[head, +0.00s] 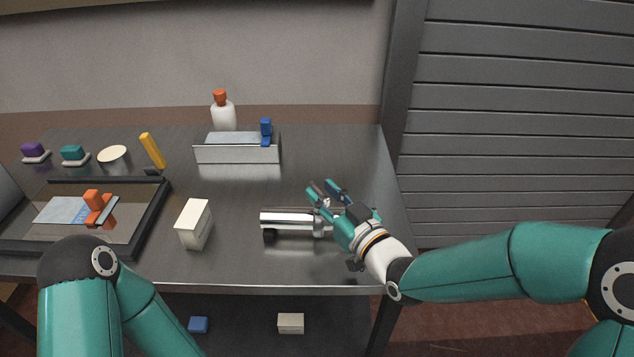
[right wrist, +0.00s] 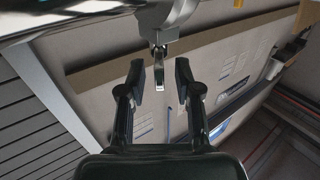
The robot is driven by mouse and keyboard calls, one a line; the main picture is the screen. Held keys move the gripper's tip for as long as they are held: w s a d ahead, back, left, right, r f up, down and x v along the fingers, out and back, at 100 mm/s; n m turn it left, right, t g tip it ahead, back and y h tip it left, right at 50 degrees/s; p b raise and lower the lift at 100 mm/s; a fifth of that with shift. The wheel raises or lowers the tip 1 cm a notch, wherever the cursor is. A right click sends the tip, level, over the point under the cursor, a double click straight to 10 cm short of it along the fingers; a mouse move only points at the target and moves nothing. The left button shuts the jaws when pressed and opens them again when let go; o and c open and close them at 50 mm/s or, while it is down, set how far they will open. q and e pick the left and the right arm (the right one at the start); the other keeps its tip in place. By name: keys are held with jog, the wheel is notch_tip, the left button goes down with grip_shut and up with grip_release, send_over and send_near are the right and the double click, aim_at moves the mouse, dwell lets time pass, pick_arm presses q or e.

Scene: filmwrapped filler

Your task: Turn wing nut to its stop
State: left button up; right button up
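A shiny metal cylinder (head: 284,217) lies on the grey bench, right of centre. My right gripper (head: 322,188) is at its right end in the head view. In the right wrist view, a small bright metal tab (right wrist: 159,69), seemingly the wing nut seen edge-on, hangs from a round grey fitting (right wrist: 166,18). It stands between the two spread fingers of my right gripper (right wrist: 159,80), with a gap on each side. In the head view, I cannot make out the wing nut at the gripper. My left arm shows at lower left, but its gripper is out of view.
A white box (head: 194,225) stands left of the cylinder. A black-rimmed tray (head: 147,218) holds an orange-handled item. A grey open-topped box (head: 237,154) and a white bottle (head: 224,116) stand behind. The bench's right side is clear.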

jog(key=shift+x, duration=1.2)
grip_shut()
